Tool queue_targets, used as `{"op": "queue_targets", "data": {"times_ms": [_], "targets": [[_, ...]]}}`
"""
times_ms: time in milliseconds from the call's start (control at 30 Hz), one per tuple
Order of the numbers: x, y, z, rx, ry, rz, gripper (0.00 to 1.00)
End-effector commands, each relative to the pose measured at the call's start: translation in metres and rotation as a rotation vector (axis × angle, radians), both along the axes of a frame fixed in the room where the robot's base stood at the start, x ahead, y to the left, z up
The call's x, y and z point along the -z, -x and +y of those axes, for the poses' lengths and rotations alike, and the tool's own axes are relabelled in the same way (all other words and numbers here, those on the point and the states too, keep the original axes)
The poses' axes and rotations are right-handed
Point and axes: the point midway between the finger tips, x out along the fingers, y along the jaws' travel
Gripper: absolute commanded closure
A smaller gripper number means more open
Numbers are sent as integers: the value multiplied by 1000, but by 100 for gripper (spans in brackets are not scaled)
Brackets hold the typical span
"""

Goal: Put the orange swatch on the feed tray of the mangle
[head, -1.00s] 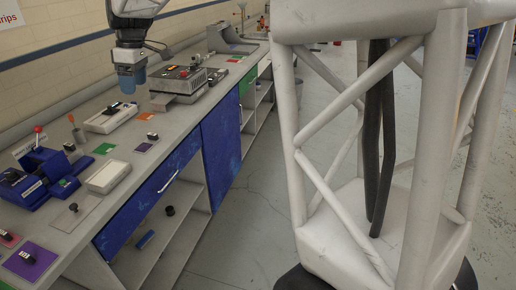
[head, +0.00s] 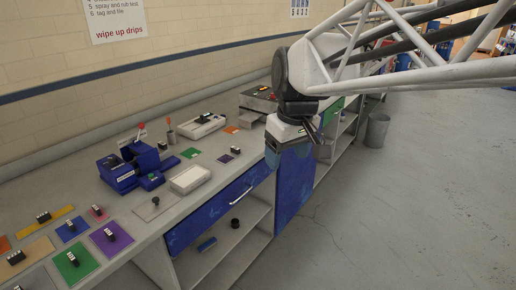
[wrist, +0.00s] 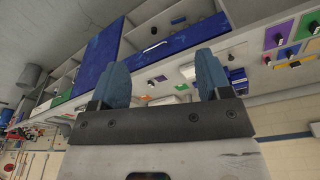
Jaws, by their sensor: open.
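My gripper (head: 290,150) is open and empty, hanging over the front edge of the bench; its two blue fingers (wrist: 163,78) stand apart in the wrist view. A small orange swatch (head: 231,130) lies flat on the bench, left of my gripper and beyond it. Another orange piece (head: 4,244) is cut off at the left edge, beside a long yellow-orange strip (head: 62,215) with a black block. A blue machine with a red-knobbed lever (head: 125,172) stands on the bench at left; I cannot tell whether it is the mangle. A grey machine (head: 258,98) is partly hidden behind my arm.
A white tray (head: 190,179) and a white box (head: 203,126) are on the bench. Green (head: 74,264), purple (head: 110,238) and blue (head: 72,229) swatches carry black blocks at the near end. Open shelves (head: 222,252) lie below.

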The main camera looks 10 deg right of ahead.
Motion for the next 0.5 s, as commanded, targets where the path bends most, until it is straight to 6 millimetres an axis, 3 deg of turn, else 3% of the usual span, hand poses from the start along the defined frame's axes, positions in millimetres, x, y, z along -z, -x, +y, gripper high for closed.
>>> {"op": "queue_targets", "data": {"times_ms": [100, 500], "targets": [[13, 33, -8, 81, -1, -13, 29], [65, 127, -30, 340, -9, -56, 29]]}}
